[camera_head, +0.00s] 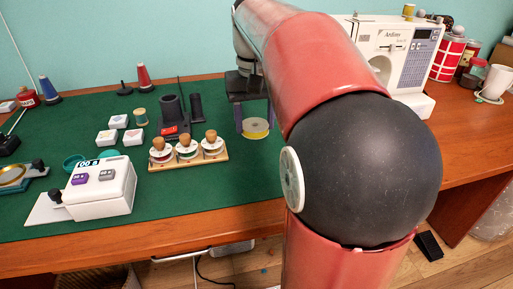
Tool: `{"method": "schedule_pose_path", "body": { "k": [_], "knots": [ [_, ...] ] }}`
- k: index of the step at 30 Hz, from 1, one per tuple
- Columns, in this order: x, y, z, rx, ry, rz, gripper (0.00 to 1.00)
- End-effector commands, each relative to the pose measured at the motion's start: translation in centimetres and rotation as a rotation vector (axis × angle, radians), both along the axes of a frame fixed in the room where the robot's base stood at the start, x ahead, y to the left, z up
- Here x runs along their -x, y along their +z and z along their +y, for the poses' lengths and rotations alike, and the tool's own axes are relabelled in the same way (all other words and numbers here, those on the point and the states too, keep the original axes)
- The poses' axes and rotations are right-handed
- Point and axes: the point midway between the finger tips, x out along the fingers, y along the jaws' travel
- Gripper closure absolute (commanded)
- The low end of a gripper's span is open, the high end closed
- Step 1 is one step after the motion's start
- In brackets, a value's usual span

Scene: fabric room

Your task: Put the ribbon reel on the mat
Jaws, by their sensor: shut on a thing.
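The ribbon reel (256,128) is a flat yellow disc with a pale rim. My gripper (255,122) points down with its two dark fingers on either side of the reel, shut on it. The green mat (240,185) covers most of the table. The reel shows against the mat near its right side; I cannot tell whether it touches the mat or is held just above it. My red and black arm hides the mat's right edge and part of the table.
Left of the reel stands a wooden rack (188,159) with three knobbed pieces, and a dark holder (174,120) behind it. A white scale-like device (100,189) is at the front left. A sewing machine (408,50) stands at the back right. Bare mat lies in front of the reel.

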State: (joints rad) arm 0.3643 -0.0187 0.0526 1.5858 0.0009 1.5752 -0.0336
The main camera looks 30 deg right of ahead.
Motion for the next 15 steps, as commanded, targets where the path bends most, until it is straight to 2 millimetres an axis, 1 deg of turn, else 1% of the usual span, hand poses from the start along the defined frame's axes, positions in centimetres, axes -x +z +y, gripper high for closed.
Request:
{"method": "schedule_pose_path", "body": {
  "k": [1, 7, 12, 15],
  "knots": [
    [0.0, -1.1, -0.1, 0.000, 0.000, 0.000, 0.69],
    [-0.1, -2.2, -0.2, 0.000, -0.001, -0.001, 0.69],
    [0.1, -4.7, -0.3, 0.000, -0.002, -0.001, 0.69],
    [0.3, -5.7, -0.3, 0.000, -0.002, -0.001, 0.69]
  ]
}}
